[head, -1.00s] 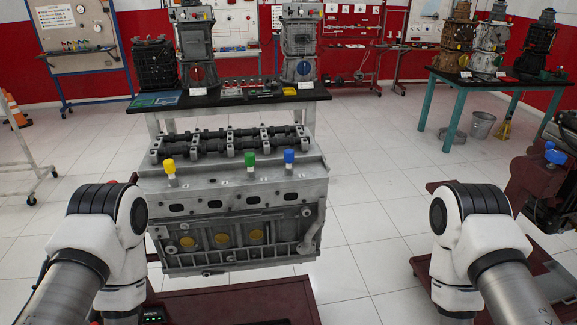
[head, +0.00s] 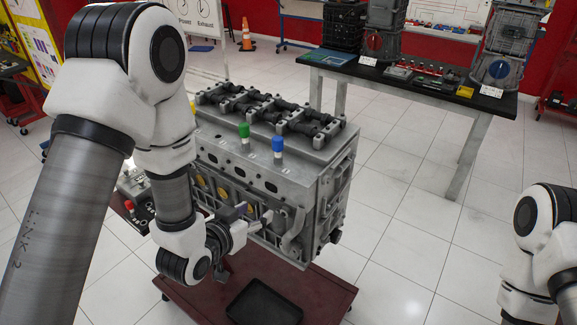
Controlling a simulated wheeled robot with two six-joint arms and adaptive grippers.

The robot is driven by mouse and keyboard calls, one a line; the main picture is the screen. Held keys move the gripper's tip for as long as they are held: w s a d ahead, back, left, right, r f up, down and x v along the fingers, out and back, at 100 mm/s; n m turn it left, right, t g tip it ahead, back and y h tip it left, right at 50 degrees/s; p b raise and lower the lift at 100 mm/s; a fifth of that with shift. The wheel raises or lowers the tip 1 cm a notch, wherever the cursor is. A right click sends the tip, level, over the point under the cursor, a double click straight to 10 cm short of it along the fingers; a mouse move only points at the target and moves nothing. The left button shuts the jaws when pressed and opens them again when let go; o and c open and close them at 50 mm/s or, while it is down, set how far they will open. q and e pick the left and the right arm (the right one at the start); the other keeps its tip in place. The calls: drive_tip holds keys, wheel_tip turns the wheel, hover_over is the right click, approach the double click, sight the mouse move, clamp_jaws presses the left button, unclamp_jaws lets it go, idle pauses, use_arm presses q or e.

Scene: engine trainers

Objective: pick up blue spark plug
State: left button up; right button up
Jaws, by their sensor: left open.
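The blue spark plug (head: 278,146) stands upright in the top front edge of the grey engine block (head: 320,175). The green spark plug (head: 244,132) stands upright to its left.
The block stands on a dark red stand with a black tray (head: 264,303) on its lower front. A black-topped table (head: 420,90) with engine parts stands behind, to the right. The tiled floor right of the block is clear.

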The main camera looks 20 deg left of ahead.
sight(274, 145)
use_arm(q)
drive_tip(key=w+r+t, duration=0.1)
drive_tip(key=r, duration=0.3)
drive_tip(key=w+d+r+t+h, duration=0.1)
drive_tip(key=w+r, duration=0.1)
drive_tip(key=r, duration=0.2)
drive_tip(key=w+r+m+t+h+p, duration=0.1)
drive_tip(key=r+t, duration=0.1)
drive_tip(key=r, duration=0.3)
drive_tip(key=shift+w+d, duration=0.25)
drive_tip(key=shift+w, duration=0.05)
drive_tip(key=p+x, duration=0.1)
drive_tip(key=x, duration=0.1)
drive_tip(key=p+x, duration=0.2)
drive_tip(key=x, duration=0.1)
drive_tip(key=shift+d+r, duration=0.2)
drive_tip(key=shift+d, duration=0.05)
drive_tip(key=shift+w+f, duration=0.1)
drive_tip(key=shift+w, duration=0.15)
drive_tip(key=shift+a+f, duration=0.1)
drive_tip(key=shift+a, duration=0.05)
drive_tip(key=shift+c, duration=0.4)
drive_tip(key=shift+s, duration=0.1)
clamp_jaws()
